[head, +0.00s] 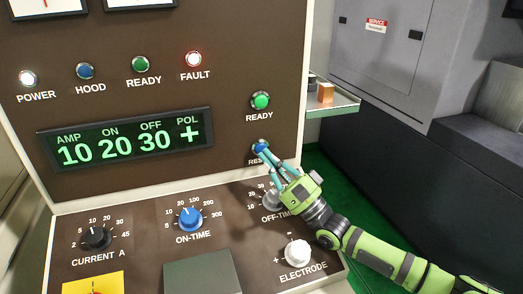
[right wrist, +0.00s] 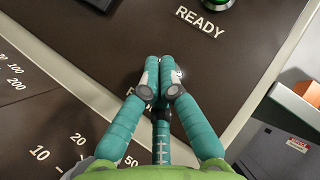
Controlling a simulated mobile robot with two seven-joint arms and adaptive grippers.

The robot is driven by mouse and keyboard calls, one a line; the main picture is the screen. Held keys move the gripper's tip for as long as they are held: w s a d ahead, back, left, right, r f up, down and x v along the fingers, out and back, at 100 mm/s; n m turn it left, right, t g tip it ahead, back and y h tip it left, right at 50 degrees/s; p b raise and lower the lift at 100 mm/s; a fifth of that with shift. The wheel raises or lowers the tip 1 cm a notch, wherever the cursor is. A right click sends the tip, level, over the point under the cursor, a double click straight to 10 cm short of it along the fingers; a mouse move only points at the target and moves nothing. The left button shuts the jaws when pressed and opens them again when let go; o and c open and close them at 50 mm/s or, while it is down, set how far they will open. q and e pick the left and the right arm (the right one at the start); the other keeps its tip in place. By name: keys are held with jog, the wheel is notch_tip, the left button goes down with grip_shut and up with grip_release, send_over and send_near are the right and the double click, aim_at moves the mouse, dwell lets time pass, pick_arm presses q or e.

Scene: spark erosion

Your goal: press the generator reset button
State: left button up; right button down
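The blue reset button (head: 260,145) sits on the brown panel's right side, below the green READY button (head: 260,100). Its label is partly covered by my fingers, with "RES" showing. My right gripper (head: 263,152) has its teal fingertips at the button, covering its lower part. I cannot tell whether they touch or press it. In the right wrist view the fingertips (right wrist: 161,78) are together with nothing between them, and they hide nearly all of the button. My left gripper is not in view.
The FAULT lamp (head: 194,59) glows reddish white. The display (head: 127,140) reads 10, 20, 30, +. Below my gripper are the OFF-TIME knob (head: 272,200) and white ELECTRODE knob (head: 297,252). A shelf (head: 340,107) with an orange block (head: 326,92) stands right of the panel.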

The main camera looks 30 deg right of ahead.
jog(key=shift+w, duration=0.1)
dwell(0.3)
jog(key=shift+w+d+b, duration=0.15)
jog(key=shift+w+b, duration=0.15)
jog(key=shift+w, duration=0.15)
dwell(0.4)
jog(key=shift+s+p, duration=0.3)
jog(key=shift+s, duration=0.25)
